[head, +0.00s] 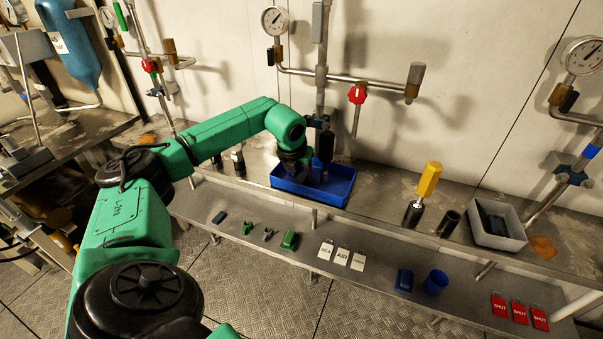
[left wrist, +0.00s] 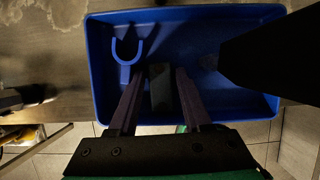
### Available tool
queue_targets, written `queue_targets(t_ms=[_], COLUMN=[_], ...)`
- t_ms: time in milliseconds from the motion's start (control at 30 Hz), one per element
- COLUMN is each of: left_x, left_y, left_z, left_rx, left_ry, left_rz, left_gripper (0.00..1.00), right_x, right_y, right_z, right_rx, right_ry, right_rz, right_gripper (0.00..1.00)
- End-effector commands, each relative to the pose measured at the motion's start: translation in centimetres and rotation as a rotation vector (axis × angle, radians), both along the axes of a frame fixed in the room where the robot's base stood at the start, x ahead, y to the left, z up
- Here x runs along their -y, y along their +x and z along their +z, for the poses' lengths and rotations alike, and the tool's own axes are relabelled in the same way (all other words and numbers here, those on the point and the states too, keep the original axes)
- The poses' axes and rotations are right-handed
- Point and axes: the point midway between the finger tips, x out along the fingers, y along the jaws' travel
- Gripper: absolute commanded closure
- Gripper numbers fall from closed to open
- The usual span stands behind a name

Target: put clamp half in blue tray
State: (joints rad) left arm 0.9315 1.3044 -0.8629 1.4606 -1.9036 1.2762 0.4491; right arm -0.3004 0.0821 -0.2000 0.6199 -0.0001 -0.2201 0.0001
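The blue tray (head: 345,188) stands on the bench against the wall. My left gripper (head: 300,170) reaches down over its left part. In the left wrist view the tray (left wrist: 98,60) lies below the fingers. A blue U-shaped piece (left wrist: 126,62), which looks like a clamp half, lies in the tray just left of the fingertips. My left gripper's fingers (left wrist: 160,78) are apart. A dark rectangular block (left wrist: 160,92) shows between them with gaps at both sides; I cannot tell what it is. My right gripper is not in view.
A dark post (head: 326,147) stands close behind the gripper. A yellow-handled tool (head: 428,180) and a grey bin (head: 498,226) stand to the right.

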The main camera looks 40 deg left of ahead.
Motion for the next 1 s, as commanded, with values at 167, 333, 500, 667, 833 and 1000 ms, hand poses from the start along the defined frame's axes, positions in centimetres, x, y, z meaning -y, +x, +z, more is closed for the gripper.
queue_targets(t_ms=[167, 333, 500, 667, 833, 1000], left_x=[0.0, 0.1, 0.7, 1.2, 1.5, 1.5], left_y=[0.0, -0.4, -2.0, -3.5, -4.3, -4.4], left_z=[0.1, 1.4, 5.4, 9.3, 11.2, 11.4], left_rx=[0.000, 0.003, 0.006, 0.005, 0.002, 0.001], left_ry=[0.000, 0.000, 0.001, 0.001, 0.001, 0.001], left_rz=[0.000, 0.000, -0.001, -0.001, -0.001, -0.001], left_gripper=[0.51, 0.51, 0.51, 0.51, 0.51, 0.51], right_x=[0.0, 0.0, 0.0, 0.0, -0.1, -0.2], right_y=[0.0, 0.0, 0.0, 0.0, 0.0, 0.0], right_z=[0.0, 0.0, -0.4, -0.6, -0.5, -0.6], right_rx=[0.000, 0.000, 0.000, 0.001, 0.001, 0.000], right_ry=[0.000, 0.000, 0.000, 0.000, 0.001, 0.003], right_rz=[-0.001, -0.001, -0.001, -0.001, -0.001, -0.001], right_gripper=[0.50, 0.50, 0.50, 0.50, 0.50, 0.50])
